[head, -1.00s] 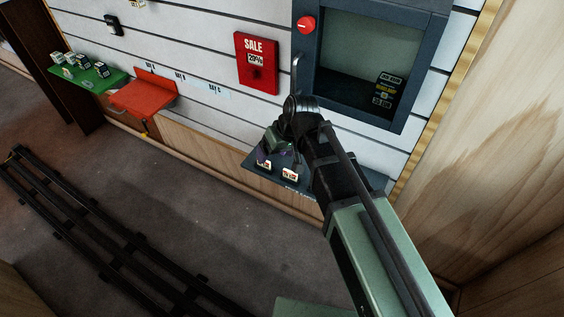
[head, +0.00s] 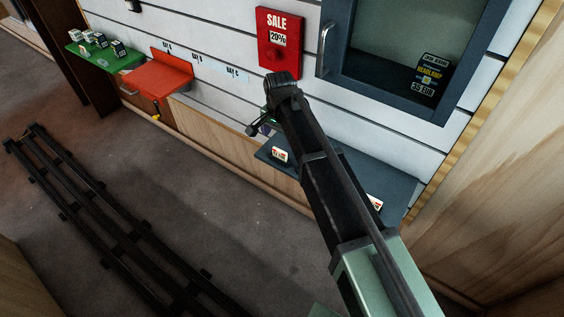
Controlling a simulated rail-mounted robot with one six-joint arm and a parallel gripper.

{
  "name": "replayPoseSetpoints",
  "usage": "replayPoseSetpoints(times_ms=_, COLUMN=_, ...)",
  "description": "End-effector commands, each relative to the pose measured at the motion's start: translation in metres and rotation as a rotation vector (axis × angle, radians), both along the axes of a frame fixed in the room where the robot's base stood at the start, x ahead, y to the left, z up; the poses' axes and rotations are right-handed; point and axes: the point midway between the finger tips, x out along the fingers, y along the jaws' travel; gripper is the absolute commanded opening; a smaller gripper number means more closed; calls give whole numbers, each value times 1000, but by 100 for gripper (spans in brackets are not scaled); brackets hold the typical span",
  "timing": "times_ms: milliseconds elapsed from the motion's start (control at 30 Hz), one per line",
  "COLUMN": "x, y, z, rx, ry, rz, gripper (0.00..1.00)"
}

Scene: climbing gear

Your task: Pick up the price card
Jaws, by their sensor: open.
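Two small white cards with dark and orange print stand on the dark grey shelf (head: 400,188). The left card (head: 279,154) is in clear view near the shelf's left end. The right card (head: 375,202) is partly covered by my arm. I cannot tell which is the price card. My gripper (head: 258,126) is open, beside the shelf's left end, up and left of the left card and apart from it. Its fingers are small and partly hidden by the wrist. The middle of the shelf is hidden behind my arm.
A red sale sign (head: 279,40) hangs on the slatted wall above my wrist. A dark-framed glass case (head: 400,40) with a handle is right of it. An orange tray (head: 158,72) and a green shelf (head: 105,60) with several small boxes are at left. Dark rails (head: 110,220) cross the floor.

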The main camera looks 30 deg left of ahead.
Motion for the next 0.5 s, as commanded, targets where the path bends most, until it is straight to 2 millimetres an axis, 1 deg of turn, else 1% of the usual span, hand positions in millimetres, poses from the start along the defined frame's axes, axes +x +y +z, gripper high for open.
replayPoseSetpoints(times_ms=33, x=0, y=0, z=-20, rx=0, ry=0, rz=0, gripper=87)
replayPoseSetpoints(times_ms=100, x=0, y=0, z=-23, rx=1, ry=0, rz=0, gripper=87)
replayPoseSetpoints(times_ms=200, x=0, y=0, z=-20, rx=1, ry=0, rz=0, gripper=87)
replayPoseSetpoints(times_ms=267, x=0, y=0, z=-25, rx=1, ry=0, rz=1, gripper=87)
replayPoseSetpoints(times_ms=500, x=1, y=0, z=-71, rx=1, ry=0, rz=1, gripper=87)
